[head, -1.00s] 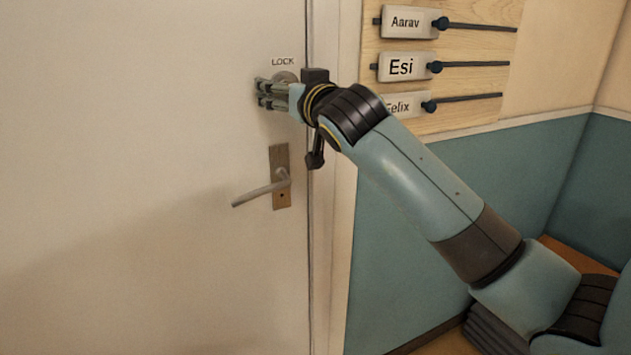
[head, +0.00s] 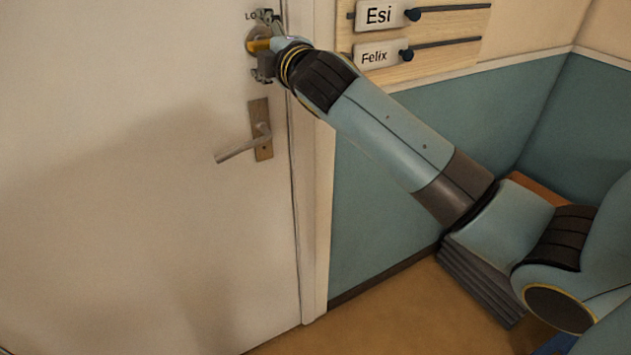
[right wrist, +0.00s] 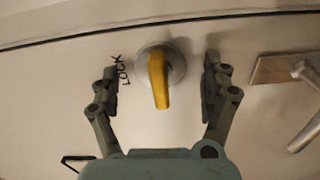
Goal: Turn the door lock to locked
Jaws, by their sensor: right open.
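The door lock is a yellow thumb-turn (right wrist: 158,82) on a round silver plate (right wrist: 174,60) on the white door (head: 150,170). In the right wrist view it stands between the two fingers of my right gripper (right wrist: 160,85), apart from both. That gripper (head: 264,45) is open, with one finger on each side of the turn. In the head view the yellow turn (head: 259,45) shows partly behind the gripper. The word LOCK (right wrist: 123,70) is printed beside the plate. My left gripper is not in view.
A lever handle (head: 240,148) on a brass plate sits below the lock. To the right of the door frame hangs a wooden board with name tags, Esi (head: 379,15) and Felix (head: 375,56), and dark sliders. The lower wall is teal.

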